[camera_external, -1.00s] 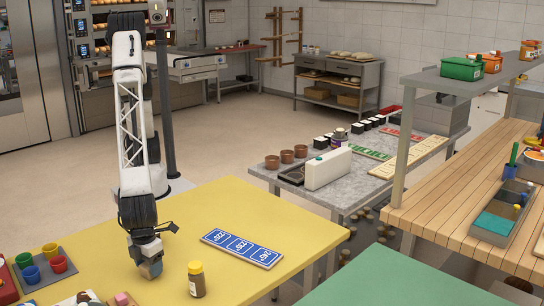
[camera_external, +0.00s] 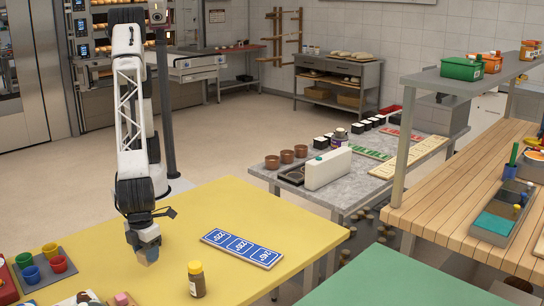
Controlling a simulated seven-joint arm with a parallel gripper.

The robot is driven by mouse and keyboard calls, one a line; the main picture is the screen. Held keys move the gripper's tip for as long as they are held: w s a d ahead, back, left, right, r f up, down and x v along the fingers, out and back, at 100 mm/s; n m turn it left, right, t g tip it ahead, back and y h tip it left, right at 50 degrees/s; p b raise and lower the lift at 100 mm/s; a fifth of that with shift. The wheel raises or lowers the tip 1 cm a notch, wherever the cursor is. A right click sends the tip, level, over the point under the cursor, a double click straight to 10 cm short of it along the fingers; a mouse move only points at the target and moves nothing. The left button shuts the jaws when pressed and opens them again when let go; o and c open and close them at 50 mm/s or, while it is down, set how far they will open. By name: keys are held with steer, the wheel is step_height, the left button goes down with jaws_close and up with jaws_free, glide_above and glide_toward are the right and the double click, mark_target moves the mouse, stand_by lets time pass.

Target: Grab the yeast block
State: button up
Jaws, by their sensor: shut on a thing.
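The yeast block (camera_external: 148,256) is a small tan-grey block with a bluish side, seen at the lower end of my arm over the yellow table (camera_external: 210,205). My gripper (camera_external: 146,248) is shut on it from above, pointing down. The fingers hide part of the block. It appears to be held a little above the table top.
A brown bottle with a yellow cap (camera_external: 196,280) stands to the front right. A blue number board (camera_external: 242,247) lies farther right. A dark tray (camera_external: 44,281) with coloured cups is at left.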

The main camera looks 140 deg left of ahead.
steer(key=shift+r, duration=2.55)
